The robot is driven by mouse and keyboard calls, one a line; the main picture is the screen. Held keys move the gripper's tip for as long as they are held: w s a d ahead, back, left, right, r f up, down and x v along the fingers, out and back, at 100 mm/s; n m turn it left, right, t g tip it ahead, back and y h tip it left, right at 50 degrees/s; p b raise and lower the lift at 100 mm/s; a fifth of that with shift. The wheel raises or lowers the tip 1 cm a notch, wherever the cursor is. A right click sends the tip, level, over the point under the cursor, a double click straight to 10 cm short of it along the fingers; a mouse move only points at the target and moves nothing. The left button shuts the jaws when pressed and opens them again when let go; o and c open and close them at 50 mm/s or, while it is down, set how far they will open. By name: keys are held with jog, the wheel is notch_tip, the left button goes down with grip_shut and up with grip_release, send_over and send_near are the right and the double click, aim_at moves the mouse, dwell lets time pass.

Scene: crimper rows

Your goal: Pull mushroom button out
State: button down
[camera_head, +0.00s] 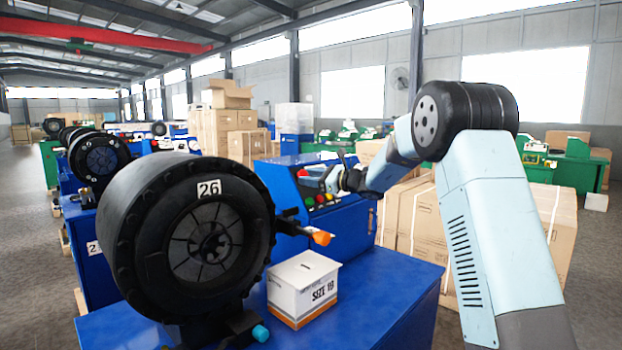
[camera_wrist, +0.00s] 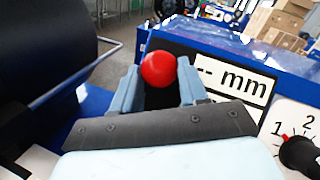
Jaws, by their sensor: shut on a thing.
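The red mushroom button (camera_wrist: 159,69) sits between the two light blue fingers of my gripper (camera_wrist: 160,88) in the wrist view. My gripper is shut on it, with a finger on each side. The button's stem and base are hidden. In the head view my gripper (camera_head: 312,180) is at the blue control panel of the machine, and a small red spot (camera_head: 302,173) that looks like the button shows at its fingertips.
The panel carries a "-- mm" display (camera_wrist: 220,78) and a numbered dial (camera_wrist: 296,145) close to my gripper's right. Several small coloured buttons (camera_head: 320,199) lie below it. A large black wheel marked 26 (camera_head: 150,225) and a white box (camera_head: 302,283) stand nearer.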

jog(key=shift+s+d+r, duration=0.25)
jog(key=shift+s+d, duration=0.05)
jog(key=shift+d, duration=0.05)
jog(key=c, duration=0.6)
grip_release()
jog(key=shift+o, duration=0.2)
jog(key=shift+r, duration=0.1)
jog(key=v, duration=1.4)
jog(key=shift+s+a, duration=0.1)
